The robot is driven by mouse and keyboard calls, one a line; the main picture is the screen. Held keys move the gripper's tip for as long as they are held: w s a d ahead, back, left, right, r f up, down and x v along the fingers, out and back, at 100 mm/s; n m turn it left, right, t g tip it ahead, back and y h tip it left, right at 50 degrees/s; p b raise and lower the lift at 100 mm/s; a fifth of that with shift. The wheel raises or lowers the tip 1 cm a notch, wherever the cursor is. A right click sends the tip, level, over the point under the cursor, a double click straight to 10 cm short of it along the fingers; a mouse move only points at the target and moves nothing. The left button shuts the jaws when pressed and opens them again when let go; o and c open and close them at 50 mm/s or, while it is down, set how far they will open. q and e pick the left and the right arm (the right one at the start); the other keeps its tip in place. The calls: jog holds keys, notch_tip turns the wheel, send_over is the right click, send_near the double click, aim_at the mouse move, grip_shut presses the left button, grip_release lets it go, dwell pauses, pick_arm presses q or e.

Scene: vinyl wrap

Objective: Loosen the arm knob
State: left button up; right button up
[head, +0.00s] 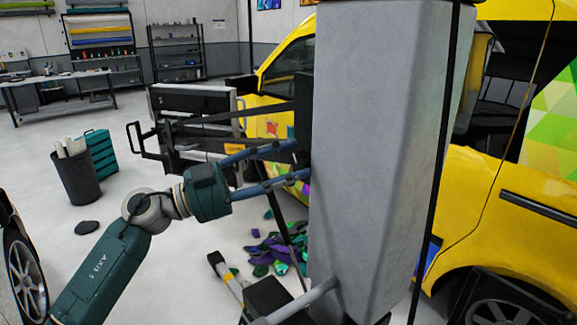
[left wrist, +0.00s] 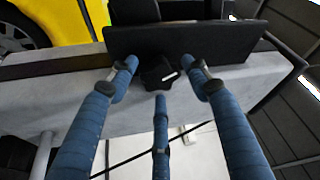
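The arm knob (left wrist: 158,76) is a small black lobed knob on the side of a grey column (head: 378,150), below a black plate (left wrist: 215,42) in the left wrist view. My left gripper (left wrist: 160,82) has three blue fingers spread around the knob, two at its sides and one below. The fingers look apart from the knob, though contact is hard to judge. In the head view the left gripper (head: 298,162) reaches the column's left face. The knob cannot be made out clearly there. My right gripper is not in view.
A yellow van (head: 535,190) stands behind the column. A black-framed machine (head: 195,100) stands behind my left arm. Colourful scraps (head: 275,250) lie on the floor. A dark bin (head: 77,177) and a green toolbox (head: 99,153) stand at left, with open floor around them.

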pick_arm(q)
jog(key=shift+a+f, duration=0.1)
jog(key=shift+a, duration=0.05)
jog(key=v, duration=1.1)
jog(key=shift+a, duration=0.35)
jog(key=shift+s, duration=0.1)
